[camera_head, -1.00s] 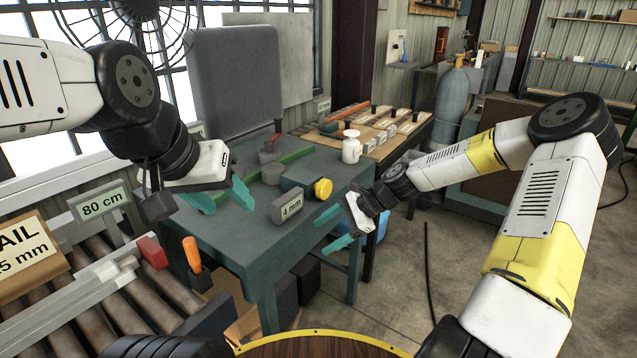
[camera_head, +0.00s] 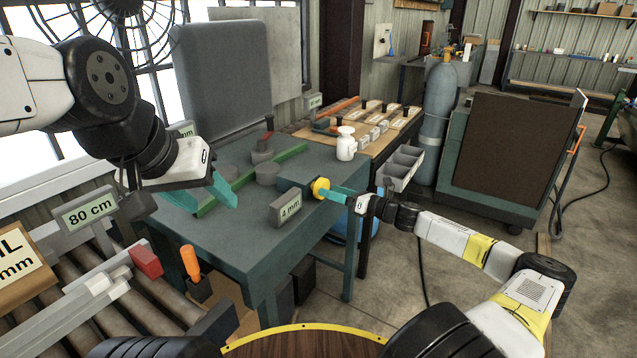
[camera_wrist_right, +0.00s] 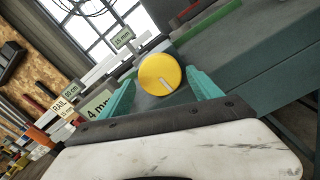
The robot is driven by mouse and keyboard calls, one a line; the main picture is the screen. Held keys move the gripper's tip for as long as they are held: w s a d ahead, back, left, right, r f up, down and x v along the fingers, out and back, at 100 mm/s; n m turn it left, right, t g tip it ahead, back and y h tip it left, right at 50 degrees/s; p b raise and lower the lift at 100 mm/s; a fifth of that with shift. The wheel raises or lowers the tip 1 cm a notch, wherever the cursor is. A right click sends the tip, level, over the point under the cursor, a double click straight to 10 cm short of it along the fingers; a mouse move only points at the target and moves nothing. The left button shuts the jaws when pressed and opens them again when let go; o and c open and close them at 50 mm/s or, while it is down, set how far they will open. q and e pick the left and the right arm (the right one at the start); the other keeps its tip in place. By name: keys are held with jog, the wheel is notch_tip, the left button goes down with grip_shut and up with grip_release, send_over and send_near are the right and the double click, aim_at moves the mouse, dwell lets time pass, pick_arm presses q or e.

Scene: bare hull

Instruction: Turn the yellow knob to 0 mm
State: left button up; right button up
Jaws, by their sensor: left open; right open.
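The round yellow knob (camera_head: 320,188) sits on the end of a dark block on the green table (camera_head: 235,235). It also shows in the right wrist view (camera_wrist_right: 160,74), with a pale mark on its face pointing to the lower right. A grey sign block (camera_head: 287,208) reading "4 mm" stands beside it, and shows in the wrist view (camera_wrist_right: 100,104). My right gripper (camera_head: 335,193) is open at the knob, with one teal finger on either side of it in the wrist view; contact cannot be told. My left gripper (camera_head: 222,192) is open and empty above the table's left part.
A white bottle (camera_head: 346,145) stands behind the knob. A green rail (camera_head: 250,180) and grey cylinders lie on the table. A roller conveyor with an 80 cm sign (camera_head: 89,209) is at the left.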

aim_at(324, 198)
jog(key=shift+x, duration=2.05)
jog(key=c, duration=1)
jog(key=shift+c, duration=0.2)
jog(key=shift+f, duration=0.1)
jog(key=o, duration=1)
jog(key=shift+o, duration=0.2)
jog(key=shift+d, duration=0.1)
jog(key=v, duration=0.7)
jog(key=shift+s+d, duration=0.2)
jog(key=shift+d, duration=0.1)
